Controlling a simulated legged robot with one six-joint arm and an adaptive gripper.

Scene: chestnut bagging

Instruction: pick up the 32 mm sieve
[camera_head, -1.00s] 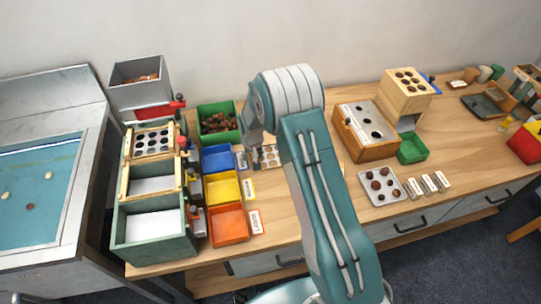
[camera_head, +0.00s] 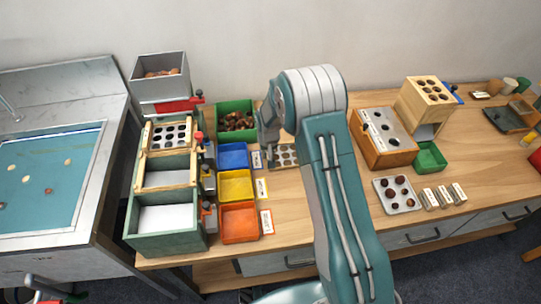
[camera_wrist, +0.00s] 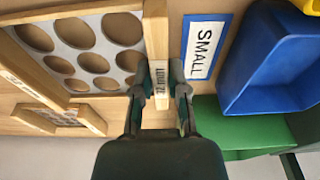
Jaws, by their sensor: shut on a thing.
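The 32 mm sieve (camera_wrist: 100,47) has a grey plate with large round holes in a wooden frame. The "32 mm" label is on its wooden end bar (camera_wrist: 155,52). In the wrist view my gripper (camera_wrist: 160,88) is shut on this bar, one finger on each side. In the head view the sieve (camera_head: 287,156) shows beside my gripper (camera_head: 268,150), right of the small blue bin; my arm hides part of it. I cannot tell whether it is clear of the table.
Another wooden-framed sieve (camera_wrist: 62,114) lies close by in the wrist view. A "SMALL" card (camera_wrist: 204,46), a blue bin (camera_wrist: 270,62) and a green bin (camera_wrist: 240,140) are on the other side. A green sorting stand (camera_head: 130,215) stands left; bare wood (camera_head: 285,205) lies in front.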

